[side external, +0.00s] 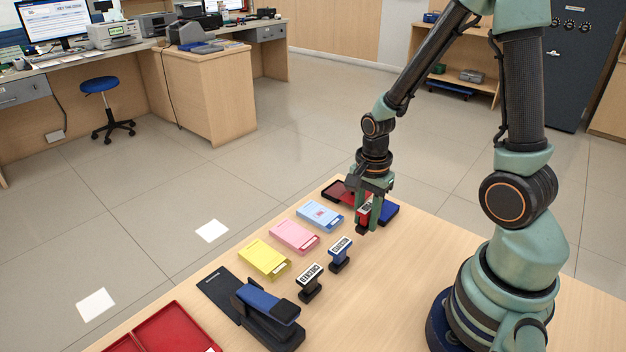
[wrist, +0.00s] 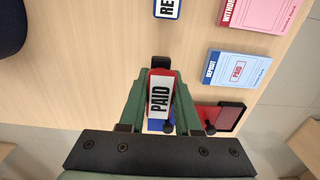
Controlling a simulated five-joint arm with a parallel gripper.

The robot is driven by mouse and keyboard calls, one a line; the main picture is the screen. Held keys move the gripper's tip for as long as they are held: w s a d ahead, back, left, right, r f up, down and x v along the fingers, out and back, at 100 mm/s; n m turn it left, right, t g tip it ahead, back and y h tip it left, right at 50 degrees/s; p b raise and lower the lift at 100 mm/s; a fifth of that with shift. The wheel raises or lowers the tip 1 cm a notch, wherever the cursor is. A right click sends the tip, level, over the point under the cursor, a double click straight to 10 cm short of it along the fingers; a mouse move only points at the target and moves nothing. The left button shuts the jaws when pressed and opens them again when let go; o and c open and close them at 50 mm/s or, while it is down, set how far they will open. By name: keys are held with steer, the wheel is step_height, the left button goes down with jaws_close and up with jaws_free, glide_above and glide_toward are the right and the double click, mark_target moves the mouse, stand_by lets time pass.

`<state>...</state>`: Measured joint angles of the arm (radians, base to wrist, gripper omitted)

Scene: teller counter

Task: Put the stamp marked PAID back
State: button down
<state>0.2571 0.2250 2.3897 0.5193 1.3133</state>
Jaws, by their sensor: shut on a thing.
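The PAID stamp (side external: 364,212) has a red body with a white label reading PAID, clear in the wrist view (wrist: 159,97). My gripper (side external: 366,222) is shut on it, with a green finger on either side. The stamp is roughly upright, in line with the two other stamps. I cannot tell whether its base touches the table. A blue RECEIVED stamp (side external: 340,253) and a black CHECKED stamp (side external: 311,282) stand nearer the camera. The blue slip pad (wrist: 238,68) bears a red PAID mark.
A red ink pad (side external: 340,191) and a blue ink pad (side external: 388,213) lie close to my gripper. Pink (side external: 294,236) and yellow (side external: 263,258) slip pads, a stapler (side external: 268,307) and a red tray (side external: 170,328) line the counter's edge. The wood right of the stamps is bare.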

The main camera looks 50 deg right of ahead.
mark_target(365, 230)
steer(key=shift+f, duration=1.85)
steer(key=shift+f, duration=0.15)
steer(key=c, duration=0.6)
jaws_free()
